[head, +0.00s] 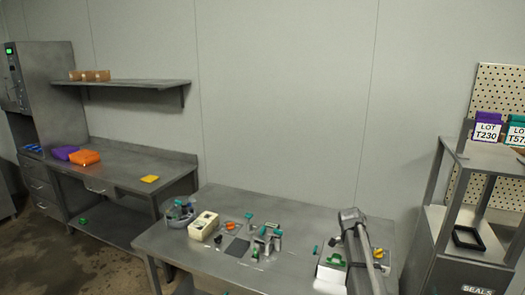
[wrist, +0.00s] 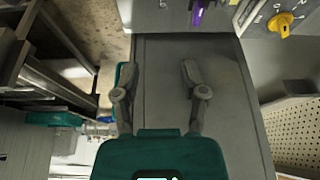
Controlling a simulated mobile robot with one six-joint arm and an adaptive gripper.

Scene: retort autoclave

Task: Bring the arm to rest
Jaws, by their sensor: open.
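My gripper (wrist: 157,72) shows in the wrist view with its two fingers spread well apart. Nothing is between them. A plain grey metal surface (wrist: 165,55) lies beyond the fingers; I cannot tell the distance to it. In the head view my arm reaches up at the lower right, over the right part of the front table (head: 190,250). My gripper cannot be made out in that view.
The front table carries a cream box (head: 203,226), small metal fixtures and a green part (head: 334,259). A rack (head: 450,200) with lot-labelled boxes (head: 487,129) stands right. A yellow knob (wrist: 284,25) and pegboard (wrist: 292,135) show in the wrist view.

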